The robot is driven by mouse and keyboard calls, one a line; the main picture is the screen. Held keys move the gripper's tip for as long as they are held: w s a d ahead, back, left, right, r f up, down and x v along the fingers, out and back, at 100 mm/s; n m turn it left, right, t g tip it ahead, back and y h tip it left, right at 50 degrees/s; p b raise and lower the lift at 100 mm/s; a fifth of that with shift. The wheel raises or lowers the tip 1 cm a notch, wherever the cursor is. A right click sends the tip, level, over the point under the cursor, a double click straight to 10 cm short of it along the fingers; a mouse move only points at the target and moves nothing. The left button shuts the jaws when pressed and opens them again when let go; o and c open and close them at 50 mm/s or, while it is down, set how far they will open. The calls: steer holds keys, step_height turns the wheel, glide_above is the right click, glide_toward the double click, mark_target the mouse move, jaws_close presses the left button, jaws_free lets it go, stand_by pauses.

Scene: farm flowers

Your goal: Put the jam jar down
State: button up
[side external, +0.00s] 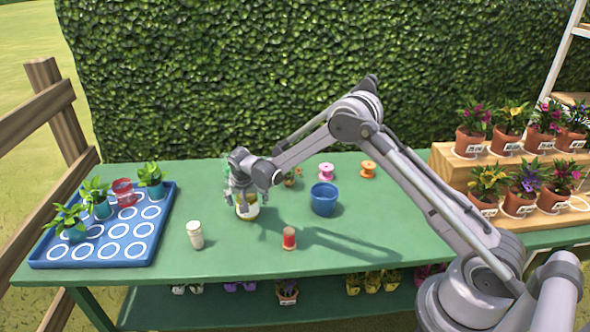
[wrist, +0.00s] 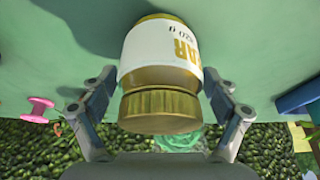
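The jam jar (wrist: 162,60) has a gold lid and a white label with gold letters. In the wrist view it fills the space between my fingers, its lid toward me. In the side view the jar (side external: 248,211) is below my gripper (side external: 243,192), over the middle of the green table (side external: 350,245). My gripper in the wrist view (wrist: 162,85) has a finger against each side of the jar and is shut on it. The jar looks roughly upright. I cannot tell whether its base touches the table.
A blue pot (side external: 323,199) stands right of the jar, and a white shaker (side external: 195,235) is to its front left. A red spool (side external: 289,238) is front right. Pink (side external: 326,171) and orange (side external: 368,170) spools stand behind. A blue tray (side external: 105,253) with plants is at left.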

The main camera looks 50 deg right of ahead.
steer(key=shift+r, duration=0.1)
steer(key=v, duration=1.2)
steer(key=s+r+n+t+y, duration=0.2)
steer(key=s+r+n, duration=0.2)
steer(key=s+r, duration=0.9)
steer(key=s+a+f+n+t+y, duration=0.1)
steer(key=s+n, duration=0.4)
steer(key=s, duration=1.2)
steer(key=shift+a+f+t, duration=0.3)
steer(key=shift+f+t, duration=0.2)
